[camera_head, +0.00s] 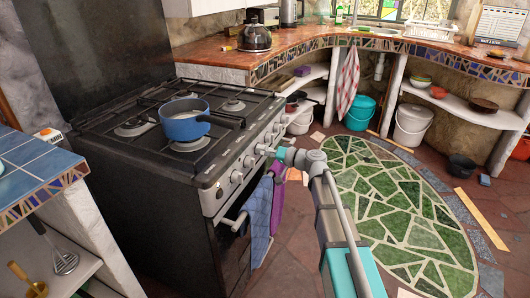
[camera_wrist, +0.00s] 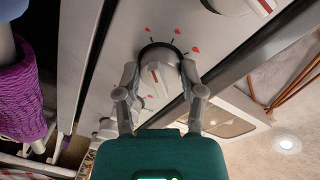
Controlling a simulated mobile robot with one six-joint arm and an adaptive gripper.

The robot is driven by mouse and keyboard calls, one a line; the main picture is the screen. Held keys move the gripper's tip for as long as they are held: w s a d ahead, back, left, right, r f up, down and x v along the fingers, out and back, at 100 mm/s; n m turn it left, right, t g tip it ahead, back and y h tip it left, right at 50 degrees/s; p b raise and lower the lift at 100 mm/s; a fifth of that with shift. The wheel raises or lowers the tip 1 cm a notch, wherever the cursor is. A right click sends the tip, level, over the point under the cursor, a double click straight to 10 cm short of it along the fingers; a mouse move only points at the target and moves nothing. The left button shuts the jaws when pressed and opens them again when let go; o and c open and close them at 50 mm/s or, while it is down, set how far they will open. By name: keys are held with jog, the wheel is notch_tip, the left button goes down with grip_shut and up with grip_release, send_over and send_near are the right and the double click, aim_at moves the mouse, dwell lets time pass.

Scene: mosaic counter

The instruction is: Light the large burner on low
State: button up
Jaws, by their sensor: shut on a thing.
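The black stove (camera_head: 150,190) stands at left of centre in the head view, with a row of knobs along its front panel (camera_head: 214,196). No flame shows on the burners in view, such as the back burner (camera_head: 233,105) and the left burner (camera_head: 133,128); which one is the large one I cannot tell. My gripper (camera_wrist: 160,74) is shut on a white knob (camera_wrist: 158,78), one finger on each side of it. Red flame marks ring this knob, and its pale pointer line is partly visible. In the head view my gripper (camera_head: 268,152) is at the panel's middle and hides the knob.
A blue pot (camera_head: 185,126) sits on the stove grate over a front burner. Blue and purple towels (camera_head: 262,215) hang from the oven handle below my gripper. A kettle (camera_head: 256,36) stands on the counter behind. The green mosaic floor (camera_head: 390,205) at right is clear.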

jog(key=shift+s+a+n, duration=0.15)
jog(key=shift+n, duration=0.35)
jog(key=o, duration=0.9)
jog(key=shift+o, duration=1.3)
jog(key=shift+r, duration=0.1)
